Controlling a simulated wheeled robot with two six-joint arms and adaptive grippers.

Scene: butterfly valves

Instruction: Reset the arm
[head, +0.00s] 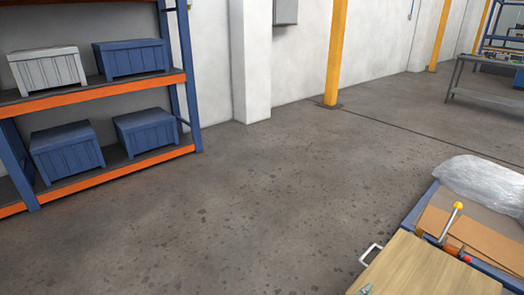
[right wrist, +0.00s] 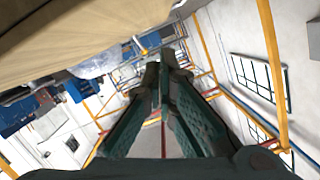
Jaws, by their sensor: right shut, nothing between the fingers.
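My right gripper (right wrist: 162,72) fills the middle of the right wrist view. Its two dark green fingers come together at the tips, shut with nothing between them. The fingers point out into open space, away from any object close by. My left gripper is in neither view. A lever with a yellow knob (head: 457,206) and a red and grey body (head: 455,251) stands at the lower right of the head view, beside a wooden board (head: 425,275).
A blue-edged table (head: 420,207) holds clear plastic wrap (head: 482,182) and cardboard (head: 470,233). A white handle (head: 370,255) sticks out beside the board. A shelf rack (head: 95,90) with several crates stands left. A yellow post (head: 336,55) stands behind. The middle floor is clear.

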